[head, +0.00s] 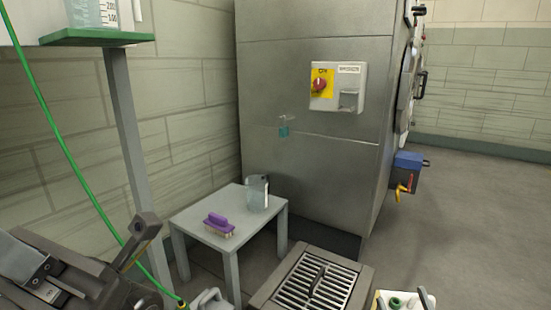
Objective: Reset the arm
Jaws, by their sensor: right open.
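A dark gripper (146,262) shows at the lower left, cut off by the frame's edge; I take it for my right one. Its fingers are spread and nothing shows between them. It stands in front of the post of the green shelf, left of the small grey table, and appears apart from both. A green hose (66,146) hangs down past it in the picture. How near the hose is to the fingers I cannot tell. My left gripper is not in view.
The small table (200,215) holds a purple brush (218,225) and a clear beaker (257,192). A steel cabinet (300,170) stands behind. A floor grate (315,284) lies in front. A green shelf (97,37) is upper left.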

